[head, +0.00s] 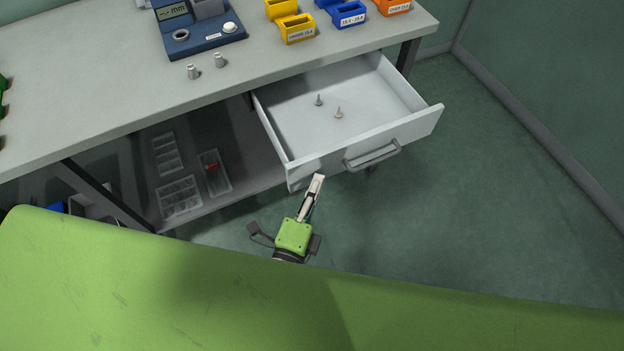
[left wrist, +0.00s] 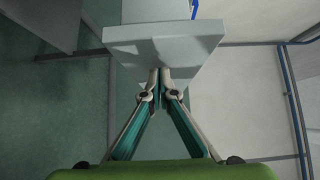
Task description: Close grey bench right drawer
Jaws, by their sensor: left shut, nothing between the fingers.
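The white drawer (head: 385,95) under the grey bench's right part is pulled out. Its front panel (head: 425,125) carries a grey bar handle (head: 372,156). Two small pointed parts, (head: 319,100) and (head: 339,112), stand on the drawer floor. My left gripper (head: 318,180) is shut and empty, with its fingertips just in front of the panel, left of the handle. In the left wrist view its closed fingertips (left wrist: 161,72) overlap a pale panel (left wrist: 135,45), likely the drawer front. I cannot tell if they touch it. My right gripper is not in view.
The grey bench top (head: 90,90) holds a blue measuring device (head: 205,42), two small metal parts and yellow, blue and orange bins. A lower shelf (head: 235,185) holds trays. Floor is clear right of the drawer; a green surface (head: 150,290) fills the foreground.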

